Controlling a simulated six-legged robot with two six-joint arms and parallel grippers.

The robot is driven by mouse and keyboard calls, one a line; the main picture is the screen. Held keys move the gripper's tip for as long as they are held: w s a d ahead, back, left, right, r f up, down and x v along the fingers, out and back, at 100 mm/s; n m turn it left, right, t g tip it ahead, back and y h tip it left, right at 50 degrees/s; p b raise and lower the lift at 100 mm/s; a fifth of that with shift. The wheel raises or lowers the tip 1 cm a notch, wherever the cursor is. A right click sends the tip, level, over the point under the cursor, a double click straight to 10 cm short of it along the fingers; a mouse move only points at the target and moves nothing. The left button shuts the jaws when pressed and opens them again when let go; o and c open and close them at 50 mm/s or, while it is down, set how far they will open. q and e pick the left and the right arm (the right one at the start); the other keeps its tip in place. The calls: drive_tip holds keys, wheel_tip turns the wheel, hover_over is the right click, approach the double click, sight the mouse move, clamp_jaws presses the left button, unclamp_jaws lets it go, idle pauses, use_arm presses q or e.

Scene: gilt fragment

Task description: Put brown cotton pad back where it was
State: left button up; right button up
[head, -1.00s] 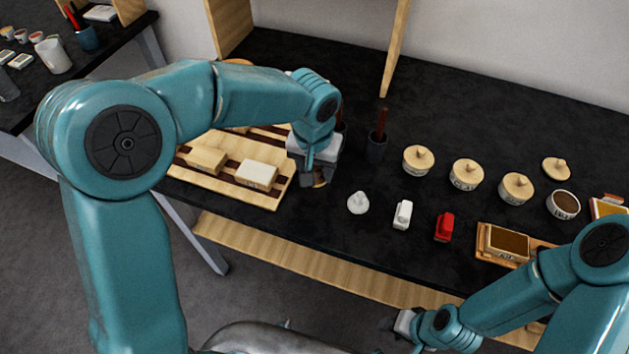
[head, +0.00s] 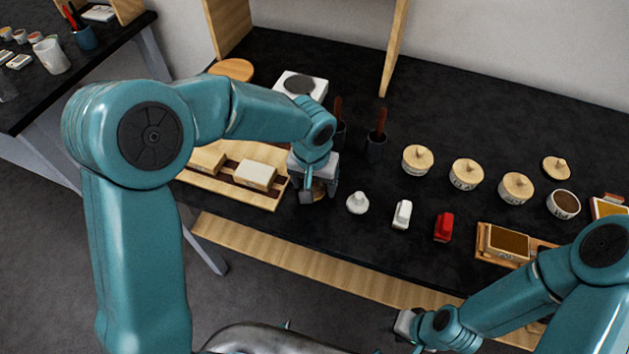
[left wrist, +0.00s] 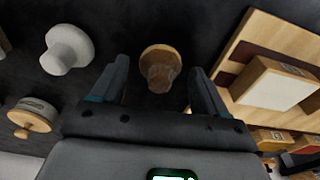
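The brown cotton pad (head: 319,191), a small knob-like piece with a brown top and a tan round base, sits on the black bench in the head view. In the left wrist view the brown pad (left wrist: 160,68) shows between the fingers of my left gripper (left wrist: 158,85), with a gap on each side. My left gripper (head: 318,193) is open around or just above it; the exact height is unclear. A similar white pad (head: 358,203) stands to its right and also shows in the left wrist view (left wrist: 68,50). My right gripper (head: 405,322) is low at the front, its fingers hidden.
A wooden board (head: 232,188) with pale blocks lies just left of the gripper. White (head: 402,214) and red (head: 444,227) small items stand to the right, with several lidded pots behind. Dark cups with brushes (head: 376,146) stand behind the gripper.

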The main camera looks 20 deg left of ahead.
use_arm(q)
drive_tip(key=shift+r, duration=0.1)
wheel_tip(320, 180, up, 12)
drive_tip(key=s, duration=0.1)
drive_tip(key=shift+s, duration=0.2)
idle(0.7)
